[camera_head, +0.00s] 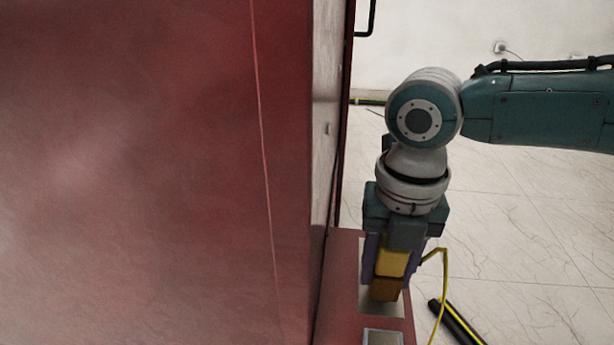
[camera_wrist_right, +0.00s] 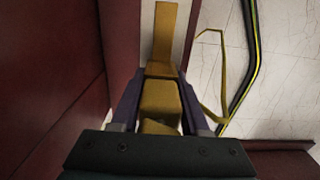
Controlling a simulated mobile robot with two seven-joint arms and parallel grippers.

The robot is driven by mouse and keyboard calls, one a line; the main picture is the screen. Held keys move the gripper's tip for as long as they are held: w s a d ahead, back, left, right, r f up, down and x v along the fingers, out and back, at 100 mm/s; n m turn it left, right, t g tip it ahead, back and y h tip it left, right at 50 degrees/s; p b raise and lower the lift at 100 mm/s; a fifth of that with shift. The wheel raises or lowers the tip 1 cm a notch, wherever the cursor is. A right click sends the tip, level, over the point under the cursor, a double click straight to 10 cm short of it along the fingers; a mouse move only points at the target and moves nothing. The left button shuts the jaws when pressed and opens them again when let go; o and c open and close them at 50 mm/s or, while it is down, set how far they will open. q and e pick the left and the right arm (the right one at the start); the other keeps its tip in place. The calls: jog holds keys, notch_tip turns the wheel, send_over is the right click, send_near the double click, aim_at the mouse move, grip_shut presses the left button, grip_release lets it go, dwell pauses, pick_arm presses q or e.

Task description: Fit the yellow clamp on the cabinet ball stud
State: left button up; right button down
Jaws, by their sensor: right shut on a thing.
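My right gripper (camera_head: 388,272) points down beside the red cabinet (camera_head: 150,170) and is shut on the yellow clamp (camera_head: 393,263). In the right wrist view the clamp (camera_wrist_right: 160,100) sits between the two purple fingers of my right gripper (camera_wrist_right: 160,112), and its long flat end reaches away from them. A yellow cable (camera_head: 443,285) runs from the clamp's side down to the right. The clamp's lower end is over a light plate on the red ledge; I cannot tell whether it touches. I cannot make out the ball stud. My left gripper is not in view.
A red ledge (camera_head: 345,285) with light square plates (camera_head: 382,337) runs along the cabinet's foot. A black and yellow floor strip (camera_head: 455,322) lies to the right. The tiled floor (camera_head: 540,240) there is otherwise open. A black handle (camera_head: 367,20) is at the top.

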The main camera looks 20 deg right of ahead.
jog(key=shift+f+b, duration=0.3)
jog(key=shift+f, duration=0.05)
jog(key=shift+f, duration=0.4)
dwell(0.5)
jog(key=shift+c, duration=1.6)
grip_release()
notch_tip(320, 180, up, 9)
jog(key=p, duration=0.3)
jog(key=shift+r, duration=0.15)
jog(key=shift+r+p, duration=0.35)
